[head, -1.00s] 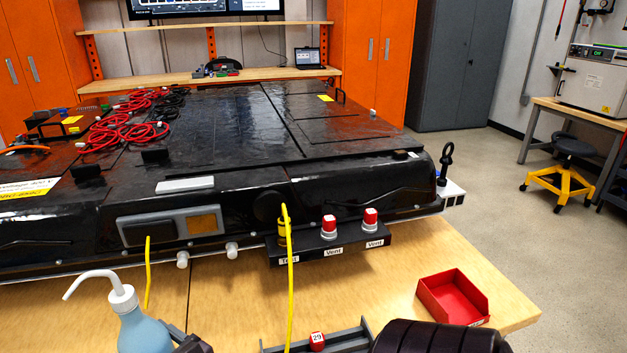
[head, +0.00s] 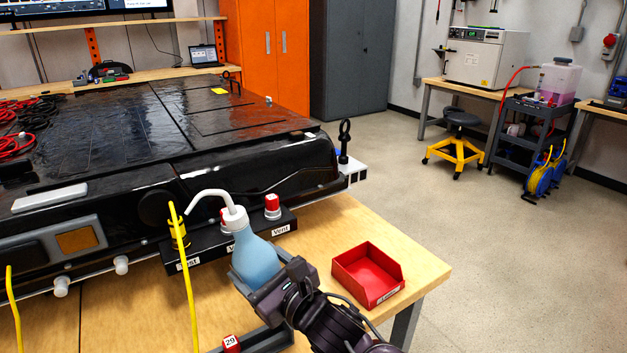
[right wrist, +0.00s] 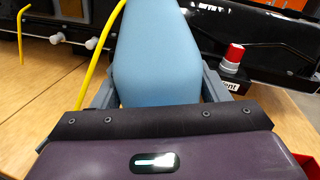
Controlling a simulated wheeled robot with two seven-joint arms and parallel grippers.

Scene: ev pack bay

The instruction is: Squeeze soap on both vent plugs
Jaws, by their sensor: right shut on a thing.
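My right gripper (head: 265,282) is shut on a light blue squeeze bottle (head: 256,258) with a white bent spout. The bottle is upright with a slight tilt, in front of the black vent block; the spout tip points left, near the yellow-collared test port (head: 179,232). The right vent plug (head: 272,204), red-topped on a white base, stands clear to the right of the spout. The left vent plug (head: 225,214) is mostly hidden behind the spout. In the right wrist view the bottle (right wrist: 157,55) fills the middle, with one vent plug (right wrist: 233,60) right of it. My left gripper is out of view.
A red open bin (head: 368,275) sits on the wooden table (head: 420,262) right of my right gripper. A yellow hose (head: 187,280) rises left of the bottle. A grey rack with a red block marked 29 (head: 231,344) lies at the front. The black battery pack (head: 160,130) stands behind.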

